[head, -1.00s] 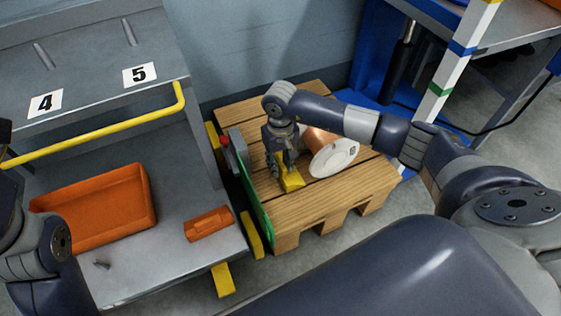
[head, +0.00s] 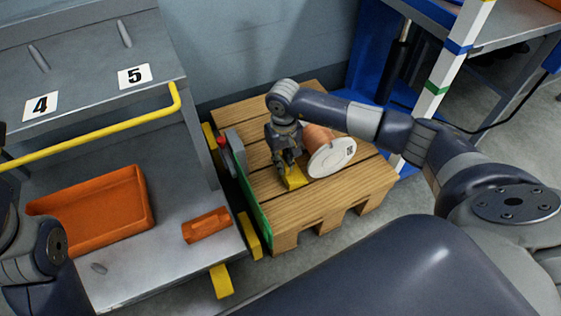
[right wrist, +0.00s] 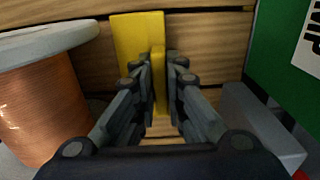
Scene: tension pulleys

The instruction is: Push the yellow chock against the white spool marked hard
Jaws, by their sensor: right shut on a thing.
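The yellow chock (head: 295,180) lies on the wooden pallet (head: 330,205), beside the spool. The white spool (head: 332,158) lies on its side, wound with copper wire, with a small dark mark on its white flange. My right gripper (head: 288,165) points down and is shut on the chock's upright rib. In the right wrist view the chock (right wrist: 138,38) shows between and beyond the fingers (right wrist: 158,80), with the spool (right wrist: 45,105) at the left. A narrow gap shows there between chock and flange. My left gripper is out of view.
A green board (head: 264,222) and a grey block (head: 235,142) with a red knob stand along the pallet's left edge. A grey cart with orange bins (head: 100,210) is at the left. The pallet's front right is bare.

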